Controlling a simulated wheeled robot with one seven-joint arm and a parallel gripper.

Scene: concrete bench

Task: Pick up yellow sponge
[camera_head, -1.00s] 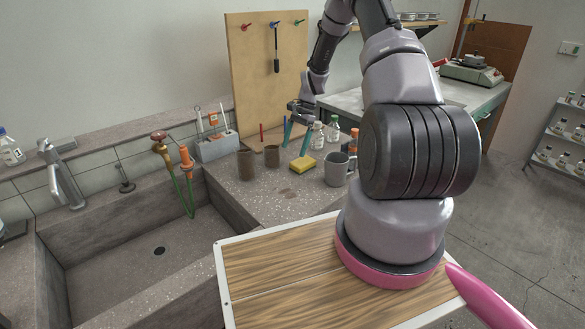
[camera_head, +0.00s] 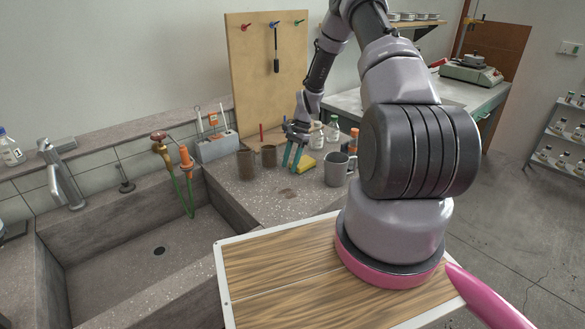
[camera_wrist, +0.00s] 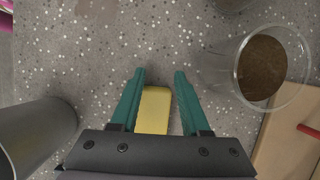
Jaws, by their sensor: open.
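The yellow sponge (camera_head: 306,161) lies flat on the speckled bench corner in the head view, partly hidden behind my gripper. My gripper (camera_head: 291,168) points down with its teal fingers at the sponge's left side in that view. In the wrist view the sponge (camera_wrist: 153,110) shows between the two fingers of my gripper (camera_wrist: 157,76). Whether the fingertips are down at sponge height is unclear.
A grey mug (camera_head: 337,170) stands right of the sponge. Two brown-filled beakers (camera_head: 269,155) stand to its left; one beaker (camera_wrist: 262,68) is close to a finger in the wrist view. Bottles (camera_head: 332,132) stand behind. Bench ahead is clear; the sink (camera_head: 150,245) is at left.

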